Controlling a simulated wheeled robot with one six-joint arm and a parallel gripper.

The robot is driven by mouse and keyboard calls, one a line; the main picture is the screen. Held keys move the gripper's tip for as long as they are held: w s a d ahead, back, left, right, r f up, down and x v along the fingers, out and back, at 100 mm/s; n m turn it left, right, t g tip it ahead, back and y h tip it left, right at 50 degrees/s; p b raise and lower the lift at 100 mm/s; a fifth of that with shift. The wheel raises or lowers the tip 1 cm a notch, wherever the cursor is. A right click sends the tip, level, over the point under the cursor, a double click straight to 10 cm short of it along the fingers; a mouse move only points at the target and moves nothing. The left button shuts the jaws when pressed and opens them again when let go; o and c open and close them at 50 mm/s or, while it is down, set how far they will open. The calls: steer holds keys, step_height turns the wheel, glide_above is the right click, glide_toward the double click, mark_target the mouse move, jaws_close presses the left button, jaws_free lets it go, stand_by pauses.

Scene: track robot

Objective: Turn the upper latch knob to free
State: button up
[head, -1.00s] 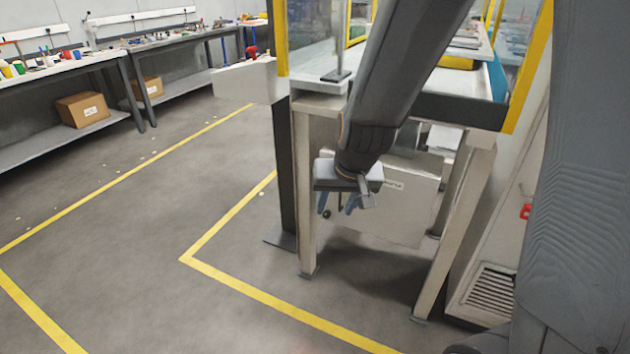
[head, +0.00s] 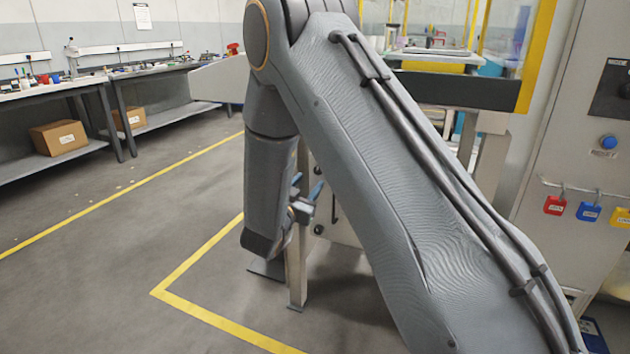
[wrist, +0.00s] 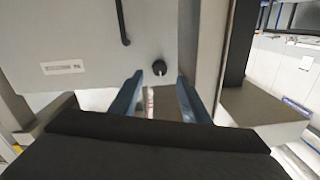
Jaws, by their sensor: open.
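In the wrist view a round black knob (wrist: 159,68) with a pale mark sits on a light grey panel (wrist: 90,35), near its post-side edge. A thin black bar handle (wrist: 122,22) is also on the panel. My gripper (wrist: 158,98) is open, its blue fingers to either side below the knob in the picture, apart from it and empty. In the head view my gripper (head: 309,190) is beside the panel under the machine, partly hidden by my arm. A dark knob (head: 318,229) shows there below the handle (head: 335,206); another knob may be hidden behind my gripper.
A pale post (head: 297,270) stands close beside the panel; it also shows in the wrist view (wrist: 206,45). Grey cabinet (head: 575,130) with coloured padlocks is at right. Workbenches (head: 50,95) line the left wall. Yellow-lined floor at left is clear.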

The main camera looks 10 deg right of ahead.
mark_target(317, 172)
steer(key=x, duration=0.6)
steer(key=shift+w+d+b, duration=0.2)
steer(key=shift+b, duration=0.2)
steer(key=c, duration=1)
steer(key=shift+c, duration=0.2)
